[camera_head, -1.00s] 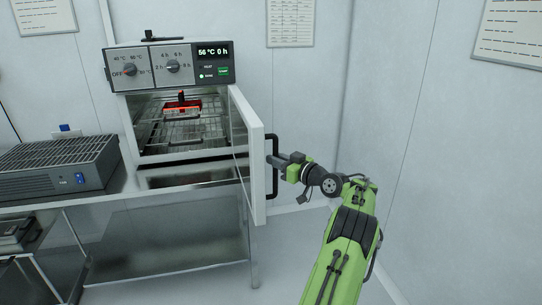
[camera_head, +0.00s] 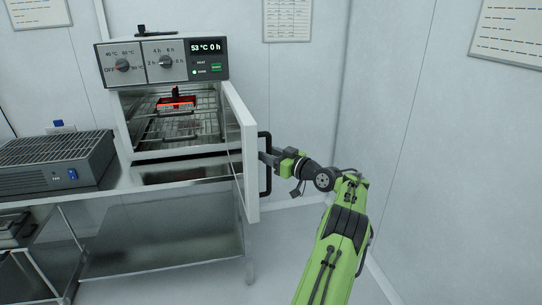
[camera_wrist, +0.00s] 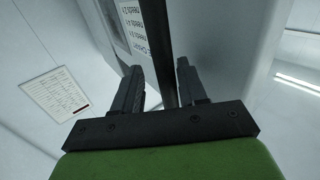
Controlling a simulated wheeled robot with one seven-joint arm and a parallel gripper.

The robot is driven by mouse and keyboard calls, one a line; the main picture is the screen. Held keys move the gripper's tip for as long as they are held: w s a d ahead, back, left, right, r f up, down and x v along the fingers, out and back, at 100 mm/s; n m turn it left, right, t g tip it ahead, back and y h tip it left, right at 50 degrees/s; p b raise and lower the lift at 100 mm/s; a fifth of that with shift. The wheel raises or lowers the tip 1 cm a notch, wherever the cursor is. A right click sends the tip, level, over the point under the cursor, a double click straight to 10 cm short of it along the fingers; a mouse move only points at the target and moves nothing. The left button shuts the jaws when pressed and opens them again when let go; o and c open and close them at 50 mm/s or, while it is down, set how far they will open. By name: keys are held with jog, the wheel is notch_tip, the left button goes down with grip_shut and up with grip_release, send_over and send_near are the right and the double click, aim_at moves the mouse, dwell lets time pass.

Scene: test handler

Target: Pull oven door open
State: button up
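The oven (camera_head: 163,62) stands on a metal bench. Its door (camera_head: 250,165) is swung open on the right side, with the chamber in view. A black bar handle (camera_head: 265,190) runs upright on the door's outer face. My gripper (camera_head: 264,156) is at the upper half of this handle, reaching it from the right. In the wrist view, the handle (camera_wrist: 158,40) passes between the two fingers of my gripper (camera_wrist: 156,70). The fingers stand apart, with a gap between the bar and the left finger. The right finger is close to the bar; contact is unclear.
A red-lit item (camera_head: 178,101) sits on the wire rack (camera_head: 190,125) in the oven. A grey vented fan box (camera_head: 55,160) stands on the bench at left. Walls with posted sheets close off the back and right. Floor (camera_head: 290,245) is free below the door.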

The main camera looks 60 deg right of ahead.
jog(key=v, duration=1.6)
jog(key=shift+s+a, duration=0.15)
